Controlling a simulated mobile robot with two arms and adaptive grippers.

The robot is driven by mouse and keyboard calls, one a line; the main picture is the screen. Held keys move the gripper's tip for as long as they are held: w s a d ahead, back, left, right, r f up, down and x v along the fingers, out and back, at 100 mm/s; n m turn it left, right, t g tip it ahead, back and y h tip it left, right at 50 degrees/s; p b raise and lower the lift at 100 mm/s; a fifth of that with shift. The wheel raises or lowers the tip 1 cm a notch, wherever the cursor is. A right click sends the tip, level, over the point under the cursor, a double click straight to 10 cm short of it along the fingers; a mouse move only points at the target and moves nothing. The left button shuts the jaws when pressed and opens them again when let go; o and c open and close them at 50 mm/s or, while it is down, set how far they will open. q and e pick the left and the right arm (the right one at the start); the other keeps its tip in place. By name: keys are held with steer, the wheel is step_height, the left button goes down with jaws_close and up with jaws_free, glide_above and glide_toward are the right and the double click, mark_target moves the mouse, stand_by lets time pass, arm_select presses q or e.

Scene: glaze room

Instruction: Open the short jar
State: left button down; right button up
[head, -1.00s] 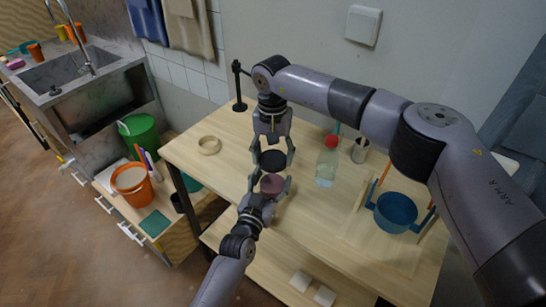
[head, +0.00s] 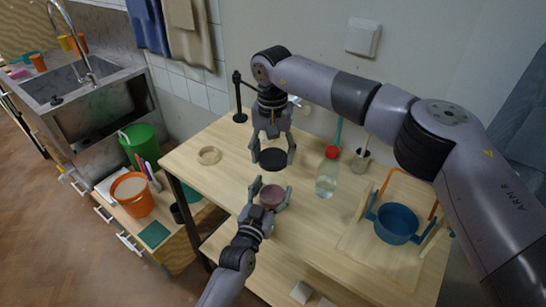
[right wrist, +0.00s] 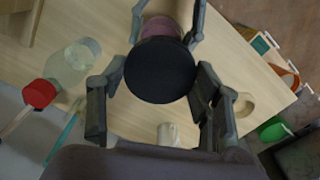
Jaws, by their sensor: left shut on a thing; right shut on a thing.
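The short jar (head: 272,198) is a small mauve pot. It is held over the table in my left gripper (head: 271,189), whose fingers close on its sides. Its black round lid (head: 272,159) is in my right gripper (head: 272,155), above and apart from the jar in the head view. In the right wrist view the lid (right wrist: 160,72) faces the camera between my right fingers and covers much of the jar (right wrist: 160,27). The jar's opening is hard to make out.
A blue pot (head: 397,224) sits further right. A tan ring (head: 209,155) lies at left on the wooden table (head: 215,180). A dark stand (head: 239,105) is at the back.

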arm_select(q)
steer(key=shift+c, duration=1.7)
jaws_free()
steer(key=shift+f, duration=0.1)
steer(key=shift+s, duration=0.1)
